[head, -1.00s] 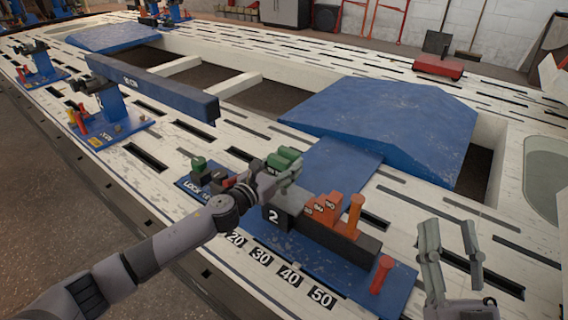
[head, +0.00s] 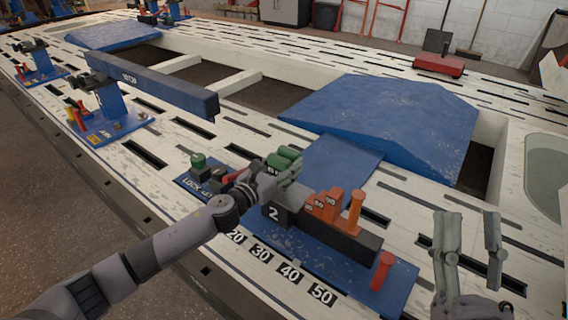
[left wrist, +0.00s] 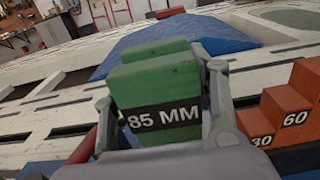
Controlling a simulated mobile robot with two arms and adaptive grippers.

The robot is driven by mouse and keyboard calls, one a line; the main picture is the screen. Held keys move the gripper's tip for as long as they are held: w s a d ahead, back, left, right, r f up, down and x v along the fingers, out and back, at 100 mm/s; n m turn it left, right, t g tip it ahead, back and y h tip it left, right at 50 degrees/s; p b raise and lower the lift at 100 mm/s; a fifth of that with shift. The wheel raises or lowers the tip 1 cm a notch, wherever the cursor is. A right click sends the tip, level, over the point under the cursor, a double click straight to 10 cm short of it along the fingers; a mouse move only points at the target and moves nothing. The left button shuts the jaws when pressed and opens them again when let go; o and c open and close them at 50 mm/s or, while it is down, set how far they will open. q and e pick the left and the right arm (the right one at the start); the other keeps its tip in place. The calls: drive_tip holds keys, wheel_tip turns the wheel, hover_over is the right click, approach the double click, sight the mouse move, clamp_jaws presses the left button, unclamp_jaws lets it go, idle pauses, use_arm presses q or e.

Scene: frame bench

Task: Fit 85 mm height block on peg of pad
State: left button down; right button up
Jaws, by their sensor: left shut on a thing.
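The green block marked 85 MM (left wrist: 155,85) is between the fingers of my left gripper (left wrist: 160,100) in the left wrist view. In the head view the green block (head: 282,158) shows at the tip of my left gripper (head: 285,178), above the blue base plate and beside the dark holder marked 2 (head: 274,213). Its underside is hidden by the gripper. My right gripper (head: 468,240) is open and empty at the right, over the white bench. I cannot tell which of the pegs belongs to the pad.
A blue beam (head: 150,83) lies left. A blue ramp (head: 385,120) stands behind.

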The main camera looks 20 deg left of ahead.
use_arm(q)
drive_tip(key=shift+r, duration=0.2)
use_arm(e)
drive_tip(key=shift+w, duration=0.15)
drive_tip(key=shift+w+f+h, duration=0.3)
drive_tip(key=shift+f, duration=0.1)
drive_tip(key=shift+w+a+f+g, duration=0.1)
drive_tip(key=shift+g, duration=0.3)
idle(0.5)
drive_tip(key=shift+w+f, duration=0.15)
drive_tip(key=shift+f, duration=0.1)
use_arm(q)
drive_tip(key=shift+p, duration=0.3)
use_arm(e)
drive_tip(key=shift+w+f, duration=0.1)
drive_tip(key=shift+f, duration=0.05)
drive_tip(key=shift+w+f+g, duration=0.2)
drive_tip(key=shift+g, duration=0.2)
drive_tip(key=shift+s+r, duration=0.15)
drive_tip(key=shift+r, duration=0.05)
idle(0.3)
